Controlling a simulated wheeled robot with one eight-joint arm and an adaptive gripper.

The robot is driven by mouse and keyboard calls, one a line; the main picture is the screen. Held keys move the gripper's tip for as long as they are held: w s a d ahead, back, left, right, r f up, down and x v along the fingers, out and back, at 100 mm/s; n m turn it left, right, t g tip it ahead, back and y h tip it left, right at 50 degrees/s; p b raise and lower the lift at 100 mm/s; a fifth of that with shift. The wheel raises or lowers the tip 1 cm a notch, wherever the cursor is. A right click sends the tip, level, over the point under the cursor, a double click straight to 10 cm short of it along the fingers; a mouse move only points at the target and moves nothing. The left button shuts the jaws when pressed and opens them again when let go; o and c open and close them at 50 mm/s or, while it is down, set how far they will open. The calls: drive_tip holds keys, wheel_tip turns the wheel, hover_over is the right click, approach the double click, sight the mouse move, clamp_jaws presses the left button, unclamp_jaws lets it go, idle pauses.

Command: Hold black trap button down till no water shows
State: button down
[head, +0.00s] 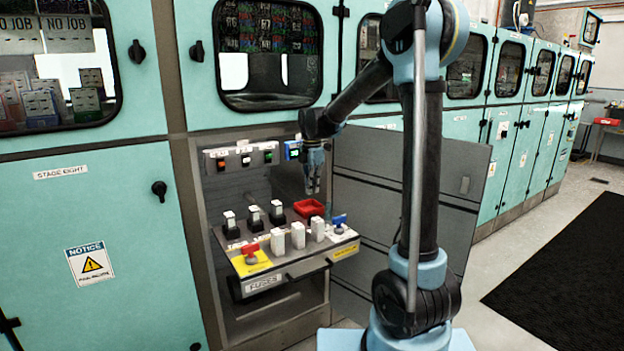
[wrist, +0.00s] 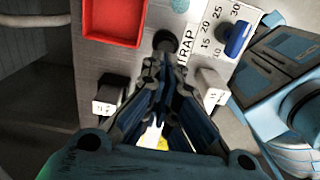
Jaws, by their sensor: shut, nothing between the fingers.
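The black trap button (wrist: 166,40) shows in the wrist view beside the panel lettering "RAP", just beyond my gripper's tips. My gripper (wrist: 165,64) is shut and empty, and its tips partly overlap the button's near side in that view. I cannot tell if they touch it. In the head view my gripper (head: 312,188) points down above the panel, behind the row of white fuses. A round teal spot (wrist: 180,5) sits at the wrist view's top edge; whether it shows water is unclear. I cannot make out the button in the head view.
A red tray (head: 309,208) sits left of the button in the wrist view. A blue lever (wrist: 236,40) stands by a number scale at right. White blocks (head: 298,236) and black switches (head: 254,219) stand nearby. An open grey door (head: 400,190) is right of my gripper.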

drive_tip(key=shift+r, duration=2.1)
drive_tip(key=s+d+f+m+t, duration=0.1)
drive_tip(key=s+d+m, duration=1.1)
drive_tip(key=s+d, duration=0.4)
drive_tip(key=s+d+f+m, duration=0.3)
drive_tip(key=s+f+m, duration=0.3)
drive_tip(key=s, duration=0.2)
drive_tip(key=s+d+f+m+t, duration=0.1)
drive_tip(key=s+d+f+m, duration=0.2)
drive_tip(key=s+f+m, duration=0.3)
drive_tip(key=s, duration=0.3)
drive_tip(key=shift+d+m, duration=0.3)
drive_tip(key=shift+d, duration=0.1)
